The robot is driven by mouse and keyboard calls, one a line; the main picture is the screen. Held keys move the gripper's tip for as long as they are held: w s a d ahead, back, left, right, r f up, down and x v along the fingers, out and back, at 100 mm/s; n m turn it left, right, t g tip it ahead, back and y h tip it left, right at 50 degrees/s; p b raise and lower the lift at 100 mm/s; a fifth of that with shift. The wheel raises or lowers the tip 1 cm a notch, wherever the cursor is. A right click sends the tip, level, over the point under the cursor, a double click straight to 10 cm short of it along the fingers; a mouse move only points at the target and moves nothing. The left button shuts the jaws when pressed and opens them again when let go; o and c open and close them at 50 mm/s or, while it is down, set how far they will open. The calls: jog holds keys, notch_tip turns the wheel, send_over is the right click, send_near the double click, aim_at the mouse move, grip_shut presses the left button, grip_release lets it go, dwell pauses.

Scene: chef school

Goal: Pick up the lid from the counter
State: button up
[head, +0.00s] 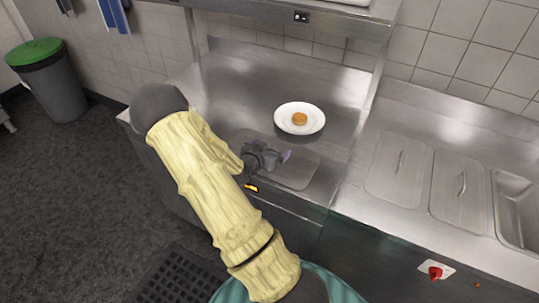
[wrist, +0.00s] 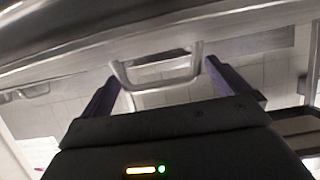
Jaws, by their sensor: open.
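A flat grey metal lid (head: 296,172) lies on the steel counter (head: 240,85) near its front edge, partly hidden by my arm and gripper. My gripper (head: 270,157) is over the lid. In the wrist view my gripper (wrist: 162,72) is open, with its two purple fingers apart. A metal loop handle (wrist: 155,84) shows between and beyond the fingertips, rising from a metal surface. I cannot tell whether the fingers touch it.
A white plate (head: 285,121) with a round brown food item (head: 299,118) stands behind the lid. A shelf post (head: 377,75) stands between the counters.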

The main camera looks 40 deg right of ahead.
jog(key=shift+x, duration=0.95)
jog(key=c, duration=1.1)
jog(key=shift+c, duration=0.2)
jog(key=shift+r, duration=0.15)
notch_tip(320, 180, up, 10)
